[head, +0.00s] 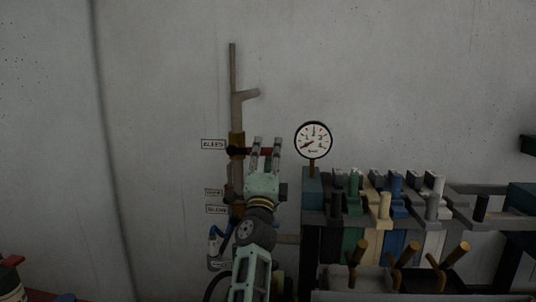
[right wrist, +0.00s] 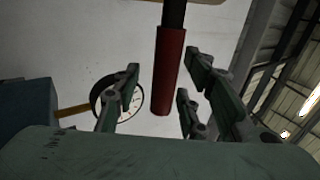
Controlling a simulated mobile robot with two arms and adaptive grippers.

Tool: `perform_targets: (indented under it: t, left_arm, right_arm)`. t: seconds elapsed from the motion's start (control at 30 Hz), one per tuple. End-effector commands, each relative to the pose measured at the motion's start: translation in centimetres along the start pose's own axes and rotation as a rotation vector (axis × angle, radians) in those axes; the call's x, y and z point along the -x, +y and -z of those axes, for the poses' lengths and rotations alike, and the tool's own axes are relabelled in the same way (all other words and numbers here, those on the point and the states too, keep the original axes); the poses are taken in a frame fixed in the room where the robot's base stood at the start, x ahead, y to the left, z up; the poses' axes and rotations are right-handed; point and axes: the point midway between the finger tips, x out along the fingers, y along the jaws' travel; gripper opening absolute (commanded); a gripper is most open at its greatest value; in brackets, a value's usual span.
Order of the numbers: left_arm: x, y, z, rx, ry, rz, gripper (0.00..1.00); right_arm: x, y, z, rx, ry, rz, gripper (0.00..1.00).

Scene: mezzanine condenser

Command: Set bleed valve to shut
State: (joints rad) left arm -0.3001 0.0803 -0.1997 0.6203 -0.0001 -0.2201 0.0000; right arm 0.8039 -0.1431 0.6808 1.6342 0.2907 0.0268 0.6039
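The bleed valve (head: 237,151) sits on a brown vertical pipe, beside a tag reading BLEED (head: 213,144). Its red lever handle (head: 266,151) points sideways to the right from the pipe. My right gripper (head: 267,142) is raised at the handle, its fingers pointing up. In the right wrist view the red handle (right wrist: 168,72) lies between the spread fingers, with gaps visible on both sides. The right gripper is open, and the fingers partly cover the handle in the head view. My left gripper is in neither view.
A round gauge (head: 314,140) stands just right of the gripper. A rack of coloured levers (head: 385,200) fills the lower right. The wall above and left is bare.

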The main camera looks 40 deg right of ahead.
Motion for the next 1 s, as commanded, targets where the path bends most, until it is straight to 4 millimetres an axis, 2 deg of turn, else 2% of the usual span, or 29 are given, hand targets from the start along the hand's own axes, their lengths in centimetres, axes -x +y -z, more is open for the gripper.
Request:
perform_targets:
  t: [0.27,0.7,1.0]
  left_arm:
    - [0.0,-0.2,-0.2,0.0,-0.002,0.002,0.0]
    - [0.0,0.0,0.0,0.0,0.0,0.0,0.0]
    - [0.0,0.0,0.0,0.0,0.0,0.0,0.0]
  right_arm:
    - [-0.4,-0.7,0.0,0.0,0.002,0.004,0.39]
    - [-4.6,-7.1,0.0,-0.004,0.004,0.006,0.39]
    - [-5.6,-8.5,-0.2,0.001,0.001,0.002,0.39]
